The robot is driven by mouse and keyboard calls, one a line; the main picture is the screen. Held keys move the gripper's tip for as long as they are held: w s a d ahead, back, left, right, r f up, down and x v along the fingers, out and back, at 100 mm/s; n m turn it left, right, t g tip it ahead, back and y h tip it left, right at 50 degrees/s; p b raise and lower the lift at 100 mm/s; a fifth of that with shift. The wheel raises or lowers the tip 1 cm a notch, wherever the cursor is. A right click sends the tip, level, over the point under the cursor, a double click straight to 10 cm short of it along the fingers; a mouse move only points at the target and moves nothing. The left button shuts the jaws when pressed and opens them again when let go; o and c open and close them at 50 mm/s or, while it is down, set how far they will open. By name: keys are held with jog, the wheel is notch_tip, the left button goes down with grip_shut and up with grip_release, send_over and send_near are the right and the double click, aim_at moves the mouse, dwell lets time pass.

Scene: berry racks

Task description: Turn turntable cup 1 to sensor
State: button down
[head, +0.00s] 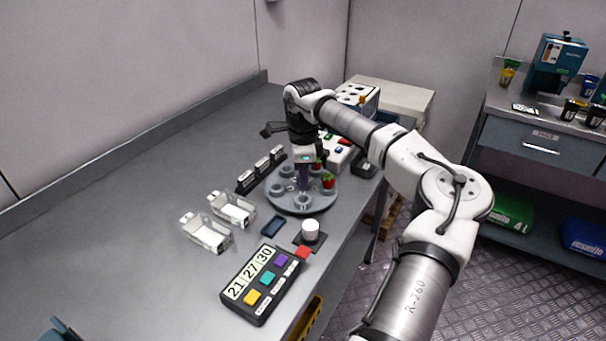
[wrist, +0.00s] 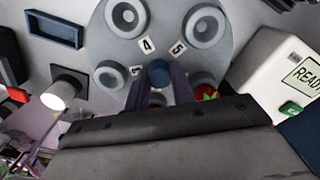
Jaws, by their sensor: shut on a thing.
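The grey round turntable (head: 283,206) stands on the bench below my arm, with several ring-shaped cups around its rim. The wrist view shows the turntable (wrist: 165,35) with labels 4 and 5 on the far side of its hub; the label of cup 1 cannot be made out. My gripper (head: 304,178) points down at the centre, shut on the dark blue hub knob (wrist: 159,72), one finger on each side. A red strawberry (head: 328,181) sits in a right-side cup. A strawberry (wrist: 206,92) also shows beside the right finger. Which device is the sensor is unclear.
A white cylinder on a dark base (head: 310,229) stands in front of the turntable, near a blue tray (head: 272,225). A keypad (head: 262,284) with coloured buttons lies nearer. A white box reading READY (wrist: 272,75) is close on the right.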

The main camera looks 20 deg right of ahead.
jog(key=shift+n, duration=0.3)
dwell(0.5)
jog(key=c, duration=1.2)
grip_release()
notch_tip(320, 180, up, 14)
jog(key=shift+f+b, duration=0.1)
jog(key=shift+b, duration=0.95)
